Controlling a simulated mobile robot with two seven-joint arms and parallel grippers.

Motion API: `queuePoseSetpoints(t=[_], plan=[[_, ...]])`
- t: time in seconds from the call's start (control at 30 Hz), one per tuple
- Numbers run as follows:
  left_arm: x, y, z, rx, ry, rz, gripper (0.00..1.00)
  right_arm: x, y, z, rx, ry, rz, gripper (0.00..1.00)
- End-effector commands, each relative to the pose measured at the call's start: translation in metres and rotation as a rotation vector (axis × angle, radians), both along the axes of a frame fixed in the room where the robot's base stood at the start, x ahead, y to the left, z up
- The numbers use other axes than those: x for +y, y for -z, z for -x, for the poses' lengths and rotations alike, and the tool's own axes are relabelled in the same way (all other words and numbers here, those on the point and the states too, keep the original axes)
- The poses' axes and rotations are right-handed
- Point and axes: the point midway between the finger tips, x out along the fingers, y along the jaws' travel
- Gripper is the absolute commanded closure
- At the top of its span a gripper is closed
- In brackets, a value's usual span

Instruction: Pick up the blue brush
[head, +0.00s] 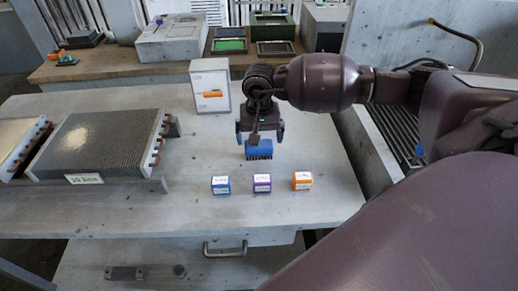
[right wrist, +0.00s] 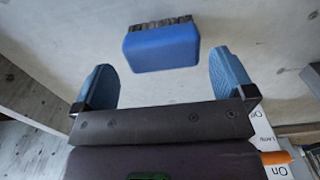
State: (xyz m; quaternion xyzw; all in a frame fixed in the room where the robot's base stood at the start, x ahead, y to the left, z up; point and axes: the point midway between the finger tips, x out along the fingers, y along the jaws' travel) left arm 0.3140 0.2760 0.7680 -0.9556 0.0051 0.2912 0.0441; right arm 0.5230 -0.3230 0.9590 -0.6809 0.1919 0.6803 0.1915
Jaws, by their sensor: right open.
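The blue brush (head: 260,149) lies on the grey table with its dark bristles facing the front edge in the head view. It also shows in the right wrist view (right wrist: 162,47), beyond and between the two finger pads. My right gripper (head: 260,138) is open and empty, pointing down over the brush. Its blue-padded fingers, also in the right wrist view (right wrist: 163,83), stand to either side of the brush's width, apart from it. The exact height over the table is hard to tell. My left gripper is not in view.
Blue (head: 221,185), purple (head: 262,183) and orange (head: 302,181) small boxes stand in a row in front of the brush. A white switch box (head: 211,87) with an orange lever stands behind, left of my gripper. A finned radiator block (head: 100,143) fills the table's left.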

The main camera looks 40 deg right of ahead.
Motion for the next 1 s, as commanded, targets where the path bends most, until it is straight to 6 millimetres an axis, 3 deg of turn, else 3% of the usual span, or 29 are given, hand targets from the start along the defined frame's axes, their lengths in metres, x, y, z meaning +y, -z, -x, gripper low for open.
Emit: queuePoseSetpoints(t=[0.3, 0.53, 0.8, 1.0], plan=[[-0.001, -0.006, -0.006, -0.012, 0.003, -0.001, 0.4, 0.002, 0.04, -0.001, 0.001, 0.001, -0.002, 0.0], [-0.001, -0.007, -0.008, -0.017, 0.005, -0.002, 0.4, 0.002, 0.042, -0.001, -0.001, 0.0, 0.001, 0.0], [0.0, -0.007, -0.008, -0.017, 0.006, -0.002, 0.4, 0.002, 0.042, -0.001, 0.0, 0.001, 0.0, 0.4], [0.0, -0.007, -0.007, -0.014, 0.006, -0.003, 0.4, 0.001, 0.041, -0.001, -0.001, 0.001, 0.001, 0.41]])
